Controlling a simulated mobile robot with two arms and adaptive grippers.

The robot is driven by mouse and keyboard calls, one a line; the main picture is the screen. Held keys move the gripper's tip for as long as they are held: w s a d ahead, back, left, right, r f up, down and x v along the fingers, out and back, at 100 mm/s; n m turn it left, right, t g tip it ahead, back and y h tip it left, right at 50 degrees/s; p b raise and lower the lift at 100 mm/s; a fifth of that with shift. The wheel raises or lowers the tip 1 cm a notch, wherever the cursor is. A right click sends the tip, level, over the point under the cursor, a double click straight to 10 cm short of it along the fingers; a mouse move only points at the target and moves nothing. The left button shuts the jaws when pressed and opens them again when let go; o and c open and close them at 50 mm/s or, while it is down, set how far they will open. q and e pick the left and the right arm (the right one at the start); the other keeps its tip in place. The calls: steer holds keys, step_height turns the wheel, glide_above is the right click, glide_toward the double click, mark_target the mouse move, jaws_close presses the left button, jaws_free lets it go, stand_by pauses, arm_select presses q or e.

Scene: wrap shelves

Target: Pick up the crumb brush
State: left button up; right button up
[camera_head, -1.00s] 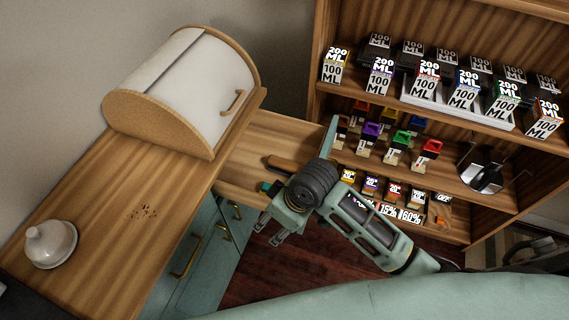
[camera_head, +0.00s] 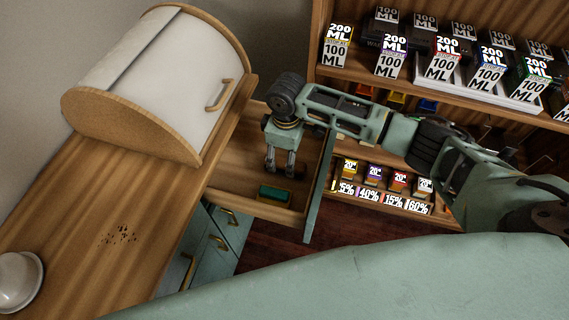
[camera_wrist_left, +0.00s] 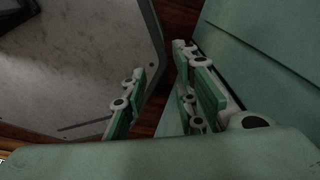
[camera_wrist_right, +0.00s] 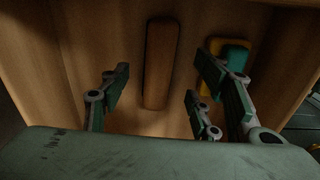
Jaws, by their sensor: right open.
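The crumb brush appears to be the long brown wooden piece (camera_wrist_right: 160,62) on the drawer floor in the right wrist view. It lies between my open right fingers in that picture, apart from them. In the head view my right gripper (camera_head: 280,168) points down into the open drawer (camera_head: 319,190) and hides most or all of the brush. A green and yellow block, like a sponge (camera_wrist_right: 234,58), lies right of the brush and partly behind a finger; it also shows in the head view (camera_head: 274,194). My left gripper (camera_wrist_left: 160,75) is open and empty, seen only in its wrist view.
A bread box (camera_head: 165,75) stands on the wooden counter (camera_head: 75,215), with dark crumbs (camera_head: 118,236) in front of it. A white domed lid (camera_head: 17,280) is at the left. Shelves (camera_head: 470,95) of labelled boxes stand close behind my right arm.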

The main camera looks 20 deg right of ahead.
mark_target(286, 162)
step_height(286, 162, down, 3)
steer(key=shift+d, duration=0.1)
steer(key=shift+f, duration=0.7)
steer(key=c, duration=1.3)
arm_select(q)
steer(key=shift+w+r, duration=0.25)
steer(key=shift+w, duration=0.35)
arm_select(e)
steer(key=shift+o, duration=0.2)
steer(key=shift+w+r, duration=0.1)
steer(key=shift+r, duration=0.25)
arm_select(q)
steer(key=shift+w+f, duration=0.1)
steer(key=shift+w, duration=0.25)
arm_select(e)
step_height(286, 162, up, 9)
steer(key=shift+r, duration=0.2)
